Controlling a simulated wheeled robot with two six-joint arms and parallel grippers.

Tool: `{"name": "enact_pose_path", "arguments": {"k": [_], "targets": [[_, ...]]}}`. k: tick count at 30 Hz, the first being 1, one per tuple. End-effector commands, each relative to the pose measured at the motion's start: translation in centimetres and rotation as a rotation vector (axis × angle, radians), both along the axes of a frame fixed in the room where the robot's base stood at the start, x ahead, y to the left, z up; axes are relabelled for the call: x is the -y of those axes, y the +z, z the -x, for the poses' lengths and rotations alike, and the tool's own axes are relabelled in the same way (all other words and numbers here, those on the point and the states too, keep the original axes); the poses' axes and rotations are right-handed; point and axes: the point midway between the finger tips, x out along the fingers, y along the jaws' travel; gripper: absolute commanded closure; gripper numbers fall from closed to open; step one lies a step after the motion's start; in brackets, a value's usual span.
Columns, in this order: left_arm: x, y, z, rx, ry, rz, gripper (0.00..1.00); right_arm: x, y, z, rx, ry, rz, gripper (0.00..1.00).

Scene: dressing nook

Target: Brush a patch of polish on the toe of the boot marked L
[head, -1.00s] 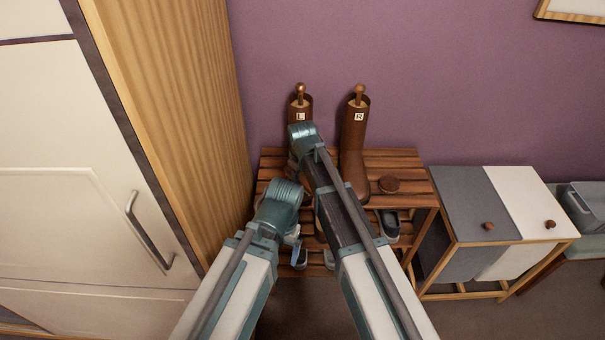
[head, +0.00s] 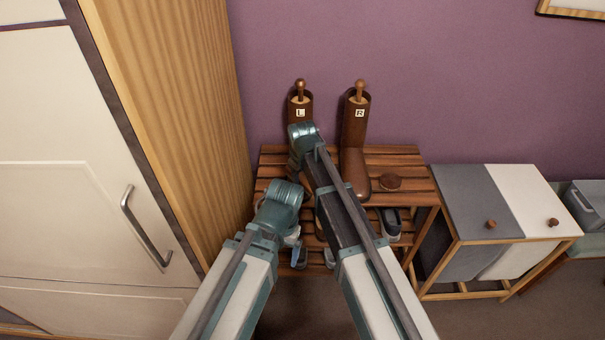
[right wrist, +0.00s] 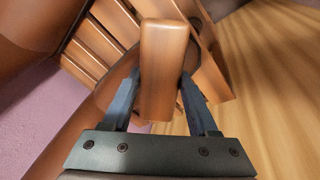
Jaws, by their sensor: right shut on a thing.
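The brown boot marked L (head: 302,108) stands upright on the slatted rack, with a shoe tree in its top. My right wrist hides its lower part and toe in the head view. My right gripper (right wrist: 160,78) is shut on a wooden block-like handle, likely the brush (right wrist: 168,65). In the right wrist view the handle lies over the boot's brown foot; bristles are hidden, and I cannot tell whether they touch. In the head view my right gripper (head: 304,165) is mostly behind its wrist.
The boot marked R (head: 355,135) stands close to the right. A round brown tin or lid (head: 390,182) lies on the rack (head: 410,160). Shoes (head: 391,222) sit on a lower shelf. A tall wooden cabinet (head: 165,90) borders the left, a two-tone hamper (head: 480,205) the right.

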Motion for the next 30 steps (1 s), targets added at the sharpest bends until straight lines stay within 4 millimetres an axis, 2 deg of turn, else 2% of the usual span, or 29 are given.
{"name": "enact_pose_path", "arguments": {"k": [8,21,30], "targets": [[0.0,-0.1,0.0,0.0,0.0,0.0,0.11,-0.4,-0.1,-0.1,0.0,0.001,0.0,0.85],[0.0,0.1,0.0,0.0,0.0,0.0,0.11,-3.8,0.1,0.0,0.0,0.001,0.0,0.85],[0.0,-0.1,0.0,0.0,0.0,0.0,0.11,-4.0,-0.1,0.0,0.0,0.0,0.0,0.85]]}}
